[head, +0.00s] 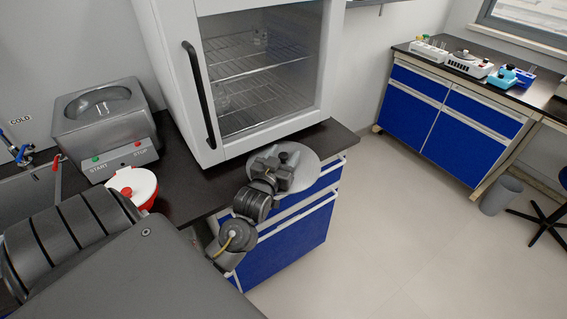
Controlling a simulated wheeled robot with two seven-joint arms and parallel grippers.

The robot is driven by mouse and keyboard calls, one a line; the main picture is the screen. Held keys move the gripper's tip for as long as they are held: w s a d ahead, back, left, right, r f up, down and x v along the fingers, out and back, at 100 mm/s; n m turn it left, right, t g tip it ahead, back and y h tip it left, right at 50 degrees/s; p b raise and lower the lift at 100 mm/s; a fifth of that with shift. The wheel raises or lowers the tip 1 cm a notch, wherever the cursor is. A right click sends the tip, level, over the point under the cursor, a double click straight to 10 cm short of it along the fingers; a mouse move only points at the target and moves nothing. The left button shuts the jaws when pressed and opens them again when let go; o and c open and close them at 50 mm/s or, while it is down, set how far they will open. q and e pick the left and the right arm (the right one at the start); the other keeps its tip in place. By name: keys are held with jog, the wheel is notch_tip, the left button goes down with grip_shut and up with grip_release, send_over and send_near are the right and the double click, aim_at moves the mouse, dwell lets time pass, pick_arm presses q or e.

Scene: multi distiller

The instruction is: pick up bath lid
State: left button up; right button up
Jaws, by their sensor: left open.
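The bath lid (309,168) is a round, flat grey disc, in the middle of the head view by the front edge of the black counter. My left gripper (284,160) is over the lid's middle, with its jaws open. The gripper and wrist hide part of the lid, and I cannot tell whether the fingers touch its knob. The disc's near rim overlaps the counter edge in the picture; I cannot tell whether it rests on the counter. The grey bath (103,118) with START and STOP buttons stands at the left, its round top opening uncovered. My right gripper is out of view.
A white glass-door cabinet (172,80) with a black handle stands right behind the lid. A red and white round container (132,186) sits in front of the bath. Blue drawers (300,240) are below the counter. Open floor lies to the right.

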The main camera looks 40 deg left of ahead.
pick_arm(q)
grip_shut()
jog(key=shift+r, duration=0.1)
dwell(0.4)
